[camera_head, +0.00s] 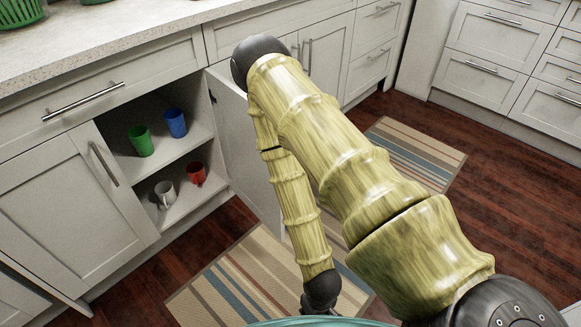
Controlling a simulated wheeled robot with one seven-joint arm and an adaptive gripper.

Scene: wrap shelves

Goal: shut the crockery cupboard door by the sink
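The crockery cupboard stands open at the left, with its pale door (237,134) swung out from a hinge on the right side of the opening. The door's inner face is towards me, and my arm hides part of it. Inside, a green mug (141,141) and a blue mug (176,123) stand on the upper shelf (180,147). A white mug (165,194) and a red mug (196,174) stand below. My arm rises from the lower right, bends at the top middle, and comes down in front of the door. No sink shows.
A shut cupboard door (70,205) lies left of the opening, below a drawer (95,95) and the worktop (110,35). A striped rug (225,280) covers the floor before the cupboard; another (415,150) lies farther right. More drawers (485,68) stand at the upper right.

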